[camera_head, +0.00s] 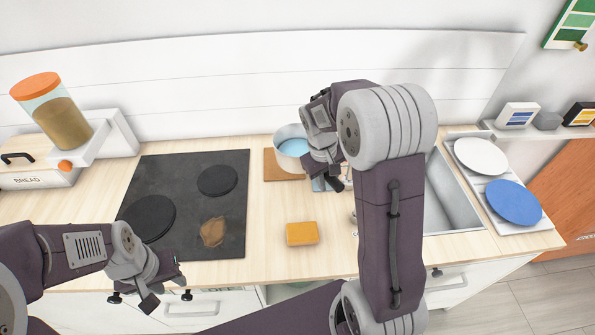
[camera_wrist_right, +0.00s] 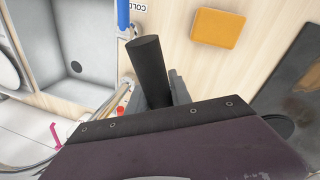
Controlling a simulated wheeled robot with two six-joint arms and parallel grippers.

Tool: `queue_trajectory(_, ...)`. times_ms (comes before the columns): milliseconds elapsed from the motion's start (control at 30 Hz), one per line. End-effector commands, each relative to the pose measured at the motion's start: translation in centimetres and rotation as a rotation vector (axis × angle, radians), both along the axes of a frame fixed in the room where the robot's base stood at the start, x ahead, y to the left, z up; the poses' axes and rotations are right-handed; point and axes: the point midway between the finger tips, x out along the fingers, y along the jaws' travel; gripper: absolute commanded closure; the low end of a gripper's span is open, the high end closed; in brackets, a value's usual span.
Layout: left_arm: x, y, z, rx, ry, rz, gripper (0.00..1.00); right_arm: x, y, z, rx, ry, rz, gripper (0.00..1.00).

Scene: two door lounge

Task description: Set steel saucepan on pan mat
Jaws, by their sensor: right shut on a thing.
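The steel saucepan (camera_head: 291,142), with pale blue inside, is at the back of the counter, over the right part of the brown pan mat (camera_head: 271,168). I cannot tell whether its base touches the mat. My right gripper (camera_head: 332,180) is at the pan's right side, shut on its handle. In the right wrist view the black handle (camera_wrist_right: 146,62) sticks out from the gripper; the pan's body is hidden there. My left gripper (camera_head: 165,291) is open and empty at the counter's front edge, before the hob.
The black hob (camera_head: 190,195) with a brown stain lies left of the mat. An orange sponge (camera_head: 302,233) lies in front of it. The sink (camera_head: 450,200) is to the right, partly behind my right arm, with white (camera_head: 480,156) and blue (camera_head: 513,202) plates beyond. A food jar (camera_head: 55,115) stands left.

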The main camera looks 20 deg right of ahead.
Motion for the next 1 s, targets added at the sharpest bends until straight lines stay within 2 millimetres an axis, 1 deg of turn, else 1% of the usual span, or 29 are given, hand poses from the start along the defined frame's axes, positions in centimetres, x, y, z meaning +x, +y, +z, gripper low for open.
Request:
queue_trajectory(33,0.0,0.0,0.6,0.000,0.000,0.000,0.64,1.3,0.4,-0.5,0.000,0.000,0.002,1.00)
queue_trajectory(200,0.0,0.0,1.6,0.000,0.000,0.000,0.64,5.2,1.6,-2.9,0.000,-0.001,0.002,1.00)
queue_trajectory(300,0.0,0.0,2.0,0.000,0.000,0.000,0.64,7.1,2.1,-4.1,0.000,-0.002,-0.001,1.00)
queue_trajectory(400,0.0,0.0,2.3,0.000,0.000,0.000,0.64,8.3,2.4,-4.9,0.000,-0.003,0.000,1.00)
queue_trajectory(500,0.0,0.0,2.3,0.000,0.000,0.000,0.64,8.8,2.6,-5.3,0.000,-0.004,0.000,1.00)
queue_trajectory(633,0.0,0.0,2.4,0.000,0.000,0.000,0.64,8.8,2.6,-5.7,0.000,-0.002,-0.001,1.00)
queue_trajectory(833,0.0,0.0,3.2,0.000,0.000,0.000,0.64,8.8,2.6,-8.8,0.000,-0.001,-0.001,1.00)
queue_trajectory(900,0.0,0.0,3.3,0.000,0.000,0.000,0.64,8.8,2.6,-9.3,0.000,-0.002,-0.002,1.00)
queue_trajectory(1000,0.0,0.0,3.2,0.000,0.000,0.000,0.64,8.8,2.6,-9.4,0.001,-0.003,-0.002,1.00)
